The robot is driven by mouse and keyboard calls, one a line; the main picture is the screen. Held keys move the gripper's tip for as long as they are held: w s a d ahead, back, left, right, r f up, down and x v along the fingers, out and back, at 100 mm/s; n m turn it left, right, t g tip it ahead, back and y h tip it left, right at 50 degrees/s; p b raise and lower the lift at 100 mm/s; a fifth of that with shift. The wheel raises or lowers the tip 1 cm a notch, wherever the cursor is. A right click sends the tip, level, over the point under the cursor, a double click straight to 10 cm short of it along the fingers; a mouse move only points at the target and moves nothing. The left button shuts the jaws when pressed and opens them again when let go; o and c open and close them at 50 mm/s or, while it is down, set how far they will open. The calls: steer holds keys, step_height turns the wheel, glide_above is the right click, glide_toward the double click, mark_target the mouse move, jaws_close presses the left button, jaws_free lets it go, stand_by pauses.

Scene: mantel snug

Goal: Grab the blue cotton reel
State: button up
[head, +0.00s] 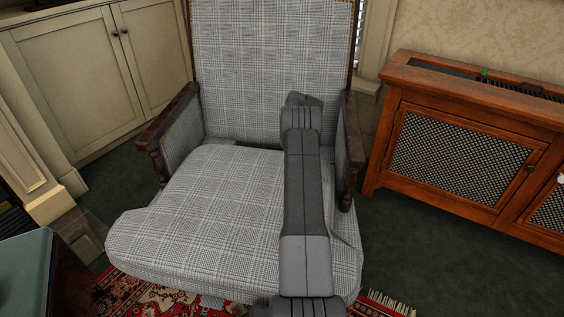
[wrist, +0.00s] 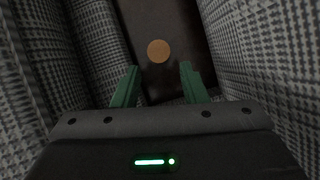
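My gripper (wrist: 158,84) shows in the wrist view with its two green fingers apart and nothing between the tips. A round, flat-looking tan disc (wrist: 159,51) lies just beyond the fingertips, on a dark brown surface (wrist: 185,20) between checked cloth sides. It may be the end of the cotton reel, but no blue shows, so I cannot tell. No blue reel can be made out in the head view. There my arm reaches over the right side of the checked armchair (head: 190,220), and the gripper's fingers are hidden.
Checked upholstery (wrist: 245,50) rises close on both sides of my gripper. The chair has dark wooden arms (head: 350,140). A wooden cabinet with mesh doors (head: 460,160) stands at the right, and a pale cupboard (head: 80,70) at the left. A green-topped piece (head: 25,270) is at lower left.

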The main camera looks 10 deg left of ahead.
steer(key=b+x, duration=0.3)
steer(key=x, duration=0.4)
steer(key=shift+a+f, duration=0.2)
steer(key=shift+a, duration=0.05)
steer(key=shift+r, duration=0.15)
steer(key=c, duration=0.7)
steer(key=shift+r, duration=0.1)
